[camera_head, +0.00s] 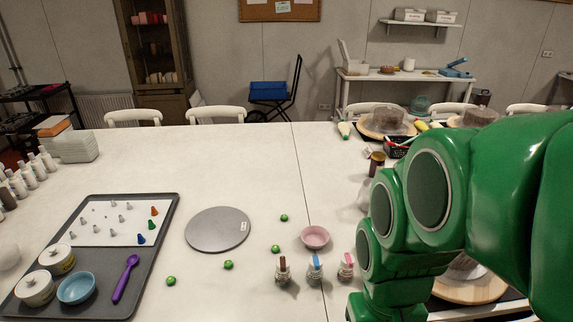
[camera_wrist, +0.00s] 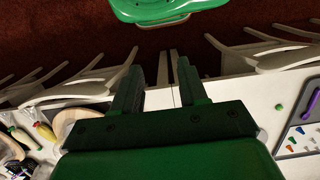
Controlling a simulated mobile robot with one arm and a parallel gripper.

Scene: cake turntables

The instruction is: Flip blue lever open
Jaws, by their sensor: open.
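The blue lever (camera_head: 315,262) tops a small clear jar (camera_head: 314,277) on the white table in the head view. It stands between a jar with a brown lever (camera_head: 282,273) and a jar with a pink lever (camera_head: 346,267). How far the blue lever is tipped is too small to tell. My gripper (camera_wrist: 158,72) is open and empty in the wrist view, its two dark green fingers apart over the table edge and red floor. In the head view my green arm fills the right side, and my gripper cannot be made out there. The wrist view does not show the blue lever.
A pink bowl (camera_head: 315,237) stands just behind the jars. Several small green items, such as one nearby (camera_head: 228,265), lie to the left. A grey disc (camera_head: 217,229) and a dark tray (camera_head: 166,215) are farther left. White chairs (camera_wrist: 92,84) line the table's edge.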

